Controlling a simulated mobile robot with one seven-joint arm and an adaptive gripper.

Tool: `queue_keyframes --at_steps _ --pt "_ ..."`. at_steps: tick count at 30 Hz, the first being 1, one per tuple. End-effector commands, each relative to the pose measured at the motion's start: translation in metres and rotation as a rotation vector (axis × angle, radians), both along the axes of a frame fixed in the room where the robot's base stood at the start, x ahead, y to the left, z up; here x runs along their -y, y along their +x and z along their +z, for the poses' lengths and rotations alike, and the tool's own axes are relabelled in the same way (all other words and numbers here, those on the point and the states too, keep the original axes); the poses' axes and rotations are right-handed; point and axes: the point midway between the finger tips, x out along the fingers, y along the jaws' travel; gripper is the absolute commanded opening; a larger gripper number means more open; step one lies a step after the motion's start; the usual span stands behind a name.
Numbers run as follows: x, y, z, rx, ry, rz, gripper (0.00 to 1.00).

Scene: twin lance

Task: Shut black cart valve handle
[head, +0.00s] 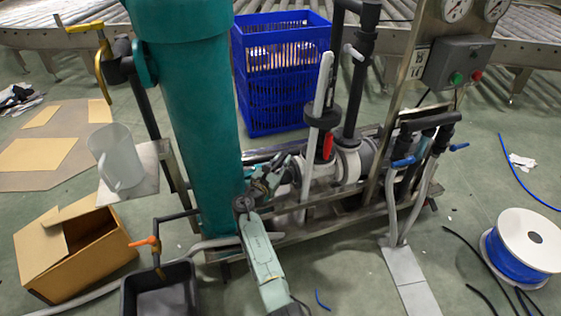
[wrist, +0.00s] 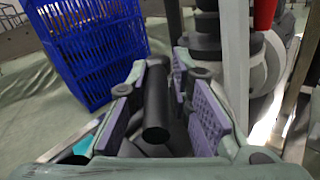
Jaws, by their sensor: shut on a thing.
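My gripper (head: 270,177) reaches in at the left end of the cart's pipework, beside the teal column (head: 185,110). In the wrist view, a black cylindrical valve handle (wrist: 156,105) stands between the purple pads of my gripper (wrist: 160,78). The jaws are shut on it. In the head view my gripper and arm cover this handle, so I cannot tell its angle there. The metal cart (head: 310,215) carries white and grey pipe fittings, and a red handle (head: 328,145) stands upright to the right of my gripper.
A blue crate stack (head: 283,75) stands behind the cart. A white pitcher (head: 118,155) sits on a side plate at left, above an open cardboard box (head: 70,250). A black bin (head: 160,295) is in front. A cable spool (head: 525,245) stands at right.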

Motion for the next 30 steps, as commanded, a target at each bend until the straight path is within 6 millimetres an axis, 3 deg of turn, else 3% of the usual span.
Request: queue_keyframes --at_steps 6,23,30 --pt "-0.003 0.001 0.001 0.002 0.0 0.008 0.0" --pt "-0.004 0.003 0.003 0.005 0.002 0.015 0.0" --pt "0.013 0.014 0.003 0.008 0.003 0.038 0.0"
